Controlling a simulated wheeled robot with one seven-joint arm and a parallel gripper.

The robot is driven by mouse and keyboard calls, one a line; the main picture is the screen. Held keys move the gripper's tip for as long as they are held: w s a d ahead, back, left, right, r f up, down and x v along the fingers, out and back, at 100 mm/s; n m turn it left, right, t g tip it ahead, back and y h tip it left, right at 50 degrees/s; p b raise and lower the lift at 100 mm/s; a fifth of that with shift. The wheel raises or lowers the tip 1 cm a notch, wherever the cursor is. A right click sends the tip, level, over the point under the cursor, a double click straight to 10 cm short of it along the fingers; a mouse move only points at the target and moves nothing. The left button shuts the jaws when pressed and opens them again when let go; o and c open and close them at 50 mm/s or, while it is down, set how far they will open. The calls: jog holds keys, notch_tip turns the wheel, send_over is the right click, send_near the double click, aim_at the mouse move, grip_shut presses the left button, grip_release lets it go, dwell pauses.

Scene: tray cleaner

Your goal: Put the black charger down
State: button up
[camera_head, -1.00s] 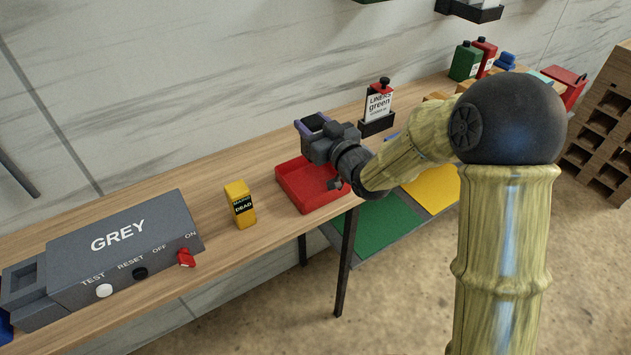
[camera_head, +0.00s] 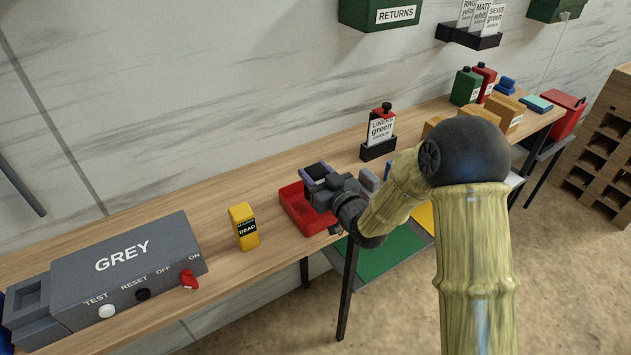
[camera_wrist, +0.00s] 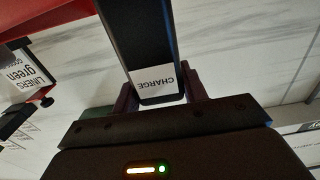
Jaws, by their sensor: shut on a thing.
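The black charger (camera_wrist: 145,45) fills the upper middle of the wrist view, with a white label reading CHARGE upside down. My gripper (camera_wrist: 160,92) is shut on its near end, one finger on each side. In the head view my gripper (camera_head: 318,175) is over the back right part of the red tray (camera_head: 293,213) on the bench. The arm and gripper cover part of the tray, and I cannot tell how high the charger is above it.
A yellow box marked DEAD (camera_head: 244,228) stands left of the tray. A large grey unit (camera_head: 125,262) with switches is farther left. A black holder with a green-liners card (camera_head: 379,132) stands behind on the right. Bare wood lies between the yellow box and the tray.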

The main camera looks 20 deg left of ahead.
jog(key=shift+f, duration=1.4)
jog(key=shift+f, duration=0.15)
jog(key=o, duration=1.1)
jog(key=b+v, duration=0.2)
jog(key=v, duration=1)
